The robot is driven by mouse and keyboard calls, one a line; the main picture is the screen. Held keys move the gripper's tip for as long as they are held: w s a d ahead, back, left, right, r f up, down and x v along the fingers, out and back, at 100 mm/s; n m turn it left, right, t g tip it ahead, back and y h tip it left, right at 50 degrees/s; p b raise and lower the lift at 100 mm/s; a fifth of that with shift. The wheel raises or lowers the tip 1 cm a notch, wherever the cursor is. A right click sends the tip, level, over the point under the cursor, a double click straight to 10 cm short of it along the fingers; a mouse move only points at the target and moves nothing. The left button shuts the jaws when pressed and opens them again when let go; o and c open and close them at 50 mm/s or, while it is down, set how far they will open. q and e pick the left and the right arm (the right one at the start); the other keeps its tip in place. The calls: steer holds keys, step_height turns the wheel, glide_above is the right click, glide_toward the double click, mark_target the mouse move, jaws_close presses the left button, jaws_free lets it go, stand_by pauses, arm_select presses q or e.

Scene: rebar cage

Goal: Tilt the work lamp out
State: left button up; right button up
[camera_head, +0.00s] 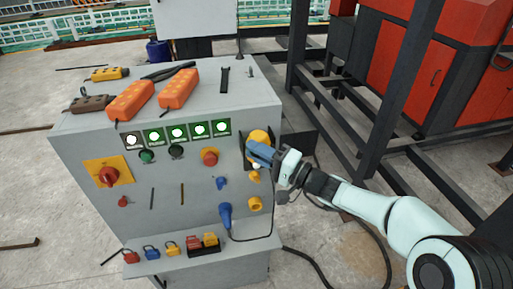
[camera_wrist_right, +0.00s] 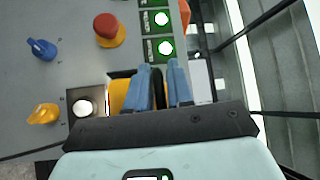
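A round yellow lamp head (camera_head: 259,136), which I take to be the work lamp, sits at the right edge of the grey cabinet's front. My right gripper (camera_head: 261,152) is in front of it, with its blue fingers over its lower part. In the right wrist view the fingers of this gripper (camera_wrist_right: 158,68) stand a little apart, on both sides of a narrow black part (camera_wrist_right: 157,88). Yellow of the lamp (camera_wrist_right: 118,94) shows beside the left finger. Whether the fingers press on the black part is not clear. My left gripper is not in view.
The cabinet (camera_head: 75,150) carries green-framed lights, a red button (camera_head: 209,157) and a yellow-backed red switch (camera_head: 108,176). Orange boxes (camera_head: 130,100) lie on top. Padlocks (camera_head: 172,249) line the lower shelf. A dark steel frame (camera_head: 409,70) and red machine stand at right.

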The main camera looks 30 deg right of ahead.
steer(key=shift+w+a, duration=0.1)
jaws_close()
